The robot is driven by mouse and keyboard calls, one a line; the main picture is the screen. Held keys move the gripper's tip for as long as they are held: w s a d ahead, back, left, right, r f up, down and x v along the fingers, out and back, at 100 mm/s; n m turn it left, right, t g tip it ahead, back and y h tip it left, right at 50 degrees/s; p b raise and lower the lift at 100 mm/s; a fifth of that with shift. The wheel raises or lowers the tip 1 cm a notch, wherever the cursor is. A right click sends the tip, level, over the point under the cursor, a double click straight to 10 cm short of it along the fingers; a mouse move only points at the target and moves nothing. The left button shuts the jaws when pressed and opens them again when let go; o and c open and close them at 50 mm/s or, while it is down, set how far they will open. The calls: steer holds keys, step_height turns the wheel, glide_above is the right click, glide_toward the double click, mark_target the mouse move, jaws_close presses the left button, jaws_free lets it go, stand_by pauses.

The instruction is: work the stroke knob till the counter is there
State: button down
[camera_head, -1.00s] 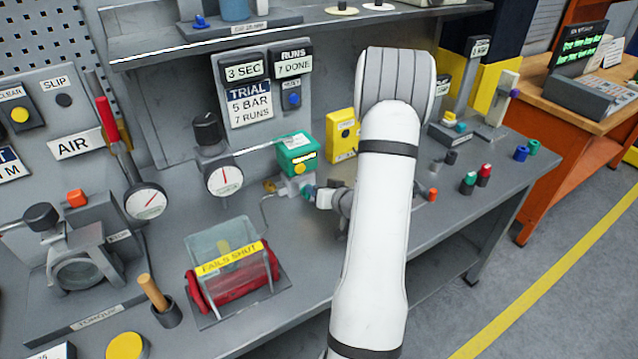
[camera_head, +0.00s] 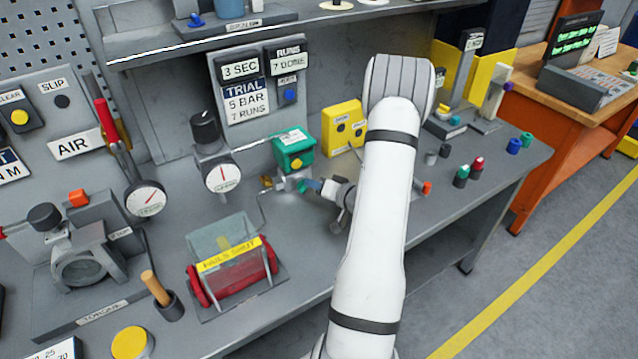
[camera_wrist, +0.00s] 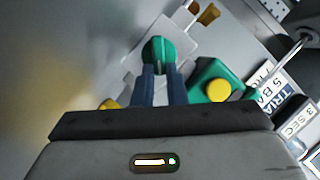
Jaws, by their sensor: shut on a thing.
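The green knob (camera_wrist: 159,50) is between the two blue fingers of my gripper (camera_wrist: 160,75) in the wrist view; the fingers are shut on it. In the head view my gripper (camera_head: 312,187) reaches in from the right to the small valve body, and the knob (camera_head: 302,185) is partly hidden by it. The green actuator box (camera_head: 293,150) stands just above, with a yellow spot on its front; it also shows in the wrist view (camera_wrist: 212,85). The runs counter (camera_head: 287,61) reads 7 DONE. The trial card (camera_head: 246,102) reads 5 BAR, 7 RUNS.
The red cylinder under a clear guard, marked FAILS SHUT (camera_head: 230,262), lies in front left. Several coloured caps (camera_head: 470,172) stand right of my arm.

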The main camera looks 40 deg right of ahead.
steer(key=shift+s+a+f, duration=0.1)
steer(key=shift+f, duration=0.05)
steer(key=c, duration=1.5)
jaws_free()
steer(key=shift+o, duration=0.2)
